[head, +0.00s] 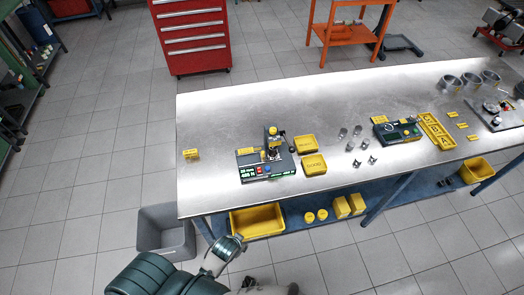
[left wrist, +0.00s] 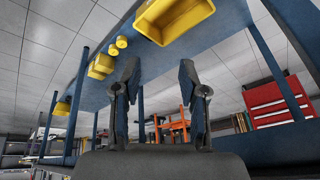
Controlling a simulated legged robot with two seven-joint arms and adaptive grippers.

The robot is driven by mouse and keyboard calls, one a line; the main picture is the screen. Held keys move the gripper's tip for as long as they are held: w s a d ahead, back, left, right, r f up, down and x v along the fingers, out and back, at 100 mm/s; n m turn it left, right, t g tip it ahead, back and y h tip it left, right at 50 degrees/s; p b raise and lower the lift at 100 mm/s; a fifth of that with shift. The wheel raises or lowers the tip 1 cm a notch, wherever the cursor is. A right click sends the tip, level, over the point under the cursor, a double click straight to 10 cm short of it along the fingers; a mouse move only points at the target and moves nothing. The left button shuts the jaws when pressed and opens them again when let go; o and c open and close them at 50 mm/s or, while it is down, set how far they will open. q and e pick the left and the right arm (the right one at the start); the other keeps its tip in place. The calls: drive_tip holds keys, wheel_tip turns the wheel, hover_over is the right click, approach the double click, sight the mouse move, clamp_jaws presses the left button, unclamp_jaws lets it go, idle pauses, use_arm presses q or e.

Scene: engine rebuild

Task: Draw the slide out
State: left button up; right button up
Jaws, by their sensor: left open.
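A small press-like station (head: 266,160) stands on the steel bench, with a dark upright, a yellow label and a base with green and red markings. I cannot single out the slide at this size. A second dark device (head: 398,130) stands further right on the bench. My left gripper (left wrist: 158,78) is open and empty in the left wrist view, its two fingers apart, with the bench's blue lower shelf beyond them. In the head view my arm is at the bottom, in front of the bench and away from the station. My right gripper is not in view.
Two yellow trays (head: 305,144) (head: 314,165) stand right of the station. Small metal parts (head: 351,146) lie beyond them. A grey bin (head: 165,232) stands on the floor by the bench's left end. A yellow bin (head: 256,220) is on the lower shelf. The bench's left end is mostly clear.

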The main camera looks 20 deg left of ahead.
use_arm(q)
wheel_tip(320, 180, up, 11)
drive_tip(key=t, duration=0.1)
drive_tip(key=w+r+m+t, duration=0.1)
drive_tip(key=w+r+t, duration=0.1)
drive_tip(key=w, duration=0.3)
drive_tip(key=w+r+t, duration=0.3)
drive_tip(key=w+r, duration=0.2)
drive_tip(key=w+r+m+t+y, duration=0.1)
drive_tip(key=w+r+t, duration=0.1)
drive_tip(key=w+r, duration=0.2)
drive_tip(key=shift+w+a+r+m+t+p, duration=0.2)
drive_tip(key=shift+w+m+t+p, duration=0.15)
drive_tip(key=shift+w, duration=0.25)
drive_tip(key=w+d+r+m+t+h, duration=0.35)
drive_tip(key=d+r+m+h, duration=0.2)
drive_tip(key=r+m, duration=0.4)
drive_tip(key=w+d+r+m+t+h, duration=0.3)
drive_tip(key=w+d+r+m+h, duration=0.25)
drive_tip(key=r, duration=0.65)
drive_tip(key=s+d+r+m+g+h, duration=0.25)
drive_tip(key=d+m+g+h, duration=0.25)
drive_tip(key=m+h, duration=0.35)
drive_tip(key=m+g+y, duration=1.1)
drive_tip(key=m+y, duration=0.2)
drive_tip(key=y, duration=0.3)
approach(262, 152)
drive_tip(key=p+x, duration=0.2)
drive_tip(key=x, duration=0.8)
